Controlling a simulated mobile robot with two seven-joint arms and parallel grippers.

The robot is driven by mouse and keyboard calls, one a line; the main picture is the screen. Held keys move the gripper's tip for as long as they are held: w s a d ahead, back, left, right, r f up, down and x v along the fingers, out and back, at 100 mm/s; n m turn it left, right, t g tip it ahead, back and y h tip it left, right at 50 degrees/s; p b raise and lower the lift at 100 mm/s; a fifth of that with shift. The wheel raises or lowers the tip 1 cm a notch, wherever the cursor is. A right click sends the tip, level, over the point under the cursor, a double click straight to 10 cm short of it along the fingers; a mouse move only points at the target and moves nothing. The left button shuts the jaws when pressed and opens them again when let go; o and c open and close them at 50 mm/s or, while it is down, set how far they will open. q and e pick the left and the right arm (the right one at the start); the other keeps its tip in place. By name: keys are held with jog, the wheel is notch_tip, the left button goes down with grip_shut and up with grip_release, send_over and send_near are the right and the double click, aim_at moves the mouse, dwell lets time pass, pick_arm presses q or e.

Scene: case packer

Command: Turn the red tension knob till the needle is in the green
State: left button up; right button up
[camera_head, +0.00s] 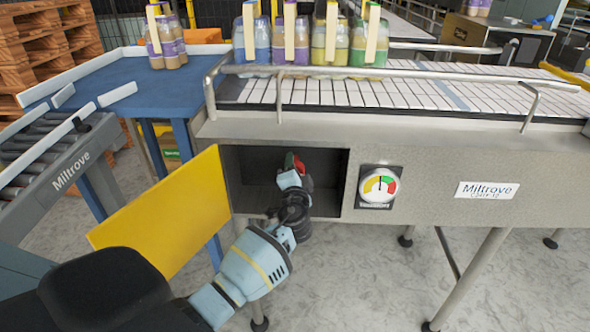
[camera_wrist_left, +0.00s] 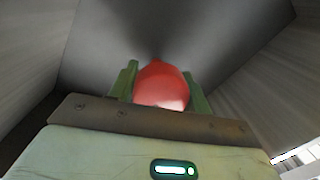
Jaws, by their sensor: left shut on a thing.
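The red tension knob (camera_wrist_left: 161,86) sits between the two green fingers of my left gripper (camera_wrist_left: 163,82) in the left wrist view, and the gripper is shut on it. In the head view my left gripper (camera_head: 291,172) reaches into the open compartment under the conveyor, and a bit of the red knob (camera_head: 299,163) shows past it. The gauge (camera_head: 380,187) is on the front panel right of the compartment. Its needle points about straight up, and its coloured bands are too small to place the needle surely. My right gripper is not in view.
A yellow door (camera_head: 163,215) stands open left of the compartment (camera_head: 328,180). A steel rail (camera_head: 400,72) runs along the conveyor (camera_head: 400,95), where several bottle packs stand. A blue table (camera_head: 150,85) is at the left.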

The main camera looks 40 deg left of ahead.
pick_arm(q)
jog(key=m, duration=0.4)
jog(key=shift+r+t, duration=0.1)
jog(key=shift+t, duration=0.2)
jog(key=shift+m, duration=0.9)
jog(key=o, duration=1)
jog(key=shift+c, duration=0.2)
jog(key=shift+s+d, duration=0.1)
jog(key=v, duration=0.7)
jog(key=shift+s, duration=0.3)
